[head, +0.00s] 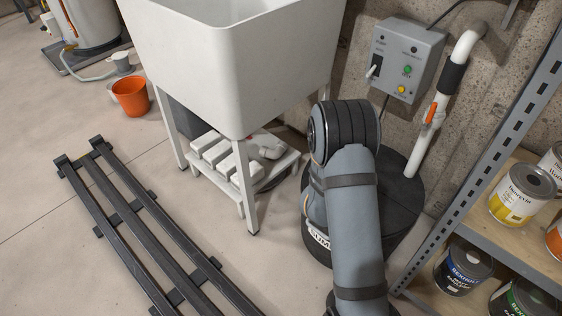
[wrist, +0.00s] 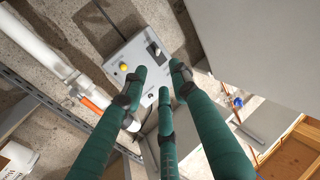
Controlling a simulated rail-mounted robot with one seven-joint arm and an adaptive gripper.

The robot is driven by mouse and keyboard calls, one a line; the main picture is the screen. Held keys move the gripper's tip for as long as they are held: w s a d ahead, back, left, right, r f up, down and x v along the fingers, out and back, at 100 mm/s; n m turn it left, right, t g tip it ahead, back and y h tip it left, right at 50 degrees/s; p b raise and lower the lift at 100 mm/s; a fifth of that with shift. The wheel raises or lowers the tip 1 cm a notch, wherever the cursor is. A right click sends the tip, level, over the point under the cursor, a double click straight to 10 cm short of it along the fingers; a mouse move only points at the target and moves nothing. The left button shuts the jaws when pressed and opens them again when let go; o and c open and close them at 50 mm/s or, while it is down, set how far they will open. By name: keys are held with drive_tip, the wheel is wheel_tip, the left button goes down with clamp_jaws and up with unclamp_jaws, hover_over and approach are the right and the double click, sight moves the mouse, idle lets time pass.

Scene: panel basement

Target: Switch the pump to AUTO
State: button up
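The grey pump control box (head: 415,52) is mounted on the wall at the upper right of the head view. It has a toggle switch (head: 375,66) on its left side, a green button (head: 407,70) and a yellow button (head: 402,89). The switch's labels are too small to read. In the wrist view the box (wrist: 132,56) lies beyond my gripper (wrist: 160,77), with the switch (wrist: 154,49) and yellow button (wrist: 123,67) showing. My three green fingers are apart, with nothing held between them. In the head view my gripper is hidden behind my arm.
A white pipe (head: 419,141) with an orange valve handle (head: 433,115) runs beside the box into the black sump lid (head: 396,190). A white utility sink (head: 225,70) stands at left. A metal shelf (head: 480,165) with paint cans is at right.

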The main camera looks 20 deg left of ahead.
drive_tip(key=w+a+f+n+g+y+b, duration=0.3)
drive_tip(key=w+a+n+y+b, duration=0.1)
drive_tip(key=a+y, duration=0.25)
drive_tip(key=s+a+f+n+g+y+b, duration=0.1)
drive_tip(key=s+a+f+n+g+y, duration=0.1)
drive_tip(key=s, duration=0.4)
drive_tip(key=s+a+f+n+g+y+b, duration=0.1)
drive_tip(key=s+a+f+n+g+y, duration=0.1)
drive_tip(key=s+a+f+n+g, duration=0.3)
drive_tip(key=shift+s+a+f+g, duration=0.4)
drive_tip(key=shift+s+a+g, duration=0.25)
drive_tip(key=shift+g, duration=0.35)
drive_tip(key=shift+w+y, duration=0.15)
drive_tip(key=shift+y, duration=0.1)
drive_tip(key=w+d+r+m+t+h+p, duration=0.3)
drive_tip(key=w+d+r+m+t+h, duration=0.3)
drive_tip(key=w+d+r+m+t, duration=0.3)
drive_tip(key=shift+w+d+r+t+h, duration=0.35)
drive_tip(key=shift+w+d+t, duration=0.65)
drive_tip(key=shift+w+d, duration=0.85)
